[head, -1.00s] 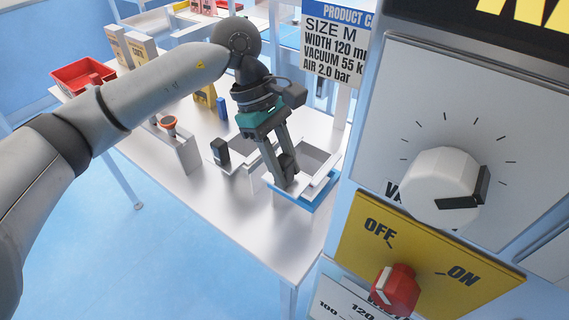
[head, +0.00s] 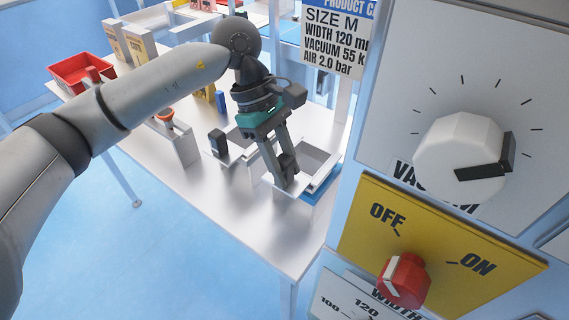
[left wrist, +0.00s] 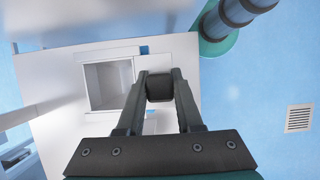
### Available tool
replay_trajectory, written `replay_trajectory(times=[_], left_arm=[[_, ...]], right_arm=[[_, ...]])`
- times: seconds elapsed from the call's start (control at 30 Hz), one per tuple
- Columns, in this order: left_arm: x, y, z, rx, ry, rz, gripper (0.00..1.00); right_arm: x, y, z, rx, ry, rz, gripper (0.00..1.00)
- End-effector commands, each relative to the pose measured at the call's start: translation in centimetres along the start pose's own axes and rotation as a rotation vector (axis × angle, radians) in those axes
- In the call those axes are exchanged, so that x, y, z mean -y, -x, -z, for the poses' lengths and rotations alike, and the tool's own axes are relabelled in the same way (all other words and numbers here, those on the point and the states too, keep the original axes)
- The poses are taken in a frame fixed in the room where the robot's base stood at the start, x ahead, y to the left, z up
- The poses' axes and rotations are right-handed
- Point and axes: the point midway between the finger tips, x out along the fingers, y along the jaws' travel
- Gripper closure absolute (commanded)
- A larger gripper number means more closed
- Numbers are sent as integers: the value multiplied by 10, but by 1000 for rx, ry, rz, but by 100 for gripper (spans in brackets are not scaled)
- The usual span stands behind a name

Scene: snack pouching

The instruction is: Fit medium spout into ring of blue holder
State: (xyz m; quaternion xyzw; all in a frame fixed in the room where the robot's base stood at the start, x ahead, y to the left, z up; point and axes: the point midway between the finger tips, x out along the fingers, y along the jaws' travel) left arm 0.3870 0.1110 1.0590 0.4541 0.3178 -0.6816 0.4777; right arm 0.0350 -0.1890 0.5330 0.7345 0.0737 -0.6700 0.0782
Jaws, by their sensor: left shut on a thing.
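My left gripper (head: 286,178) points down at the near side of an open white box (head: 318,163). In the left wrist view its fingers are shut on a dark rounded block (left wrist: 159,88), which lies over a white panel beside the box opening (left wrist: 108,85). I cannot tell whether this block is the medium spout or a handle on the panel. A blue part (head: 321,194) shows at the box's lower right. An upright blue piece (head: 221,101) stands farther back. I cannot make out a ring on either. My right gripper is not in view.
A dark block (head: 217,142) stands left of the gripper. An orange-topped piece (head: 165,116) is on a white stand. A red bin (head: 80,72) is at the far left. A control panel with a red knob (head: 404,280) fills the right. The table front is clear.

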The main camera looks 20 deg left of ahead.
Motion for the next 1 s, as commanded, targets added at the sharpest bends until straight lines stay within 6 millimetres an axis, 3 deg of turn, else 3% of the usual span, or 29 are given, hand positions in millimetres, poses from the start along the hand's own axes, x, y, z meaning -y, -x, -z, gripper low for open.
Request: replay_trajectory(times=[1.0], left_arm=[[0,-24,10,1,-1,-2,100]], right_arm=[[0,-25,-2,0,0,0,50]])
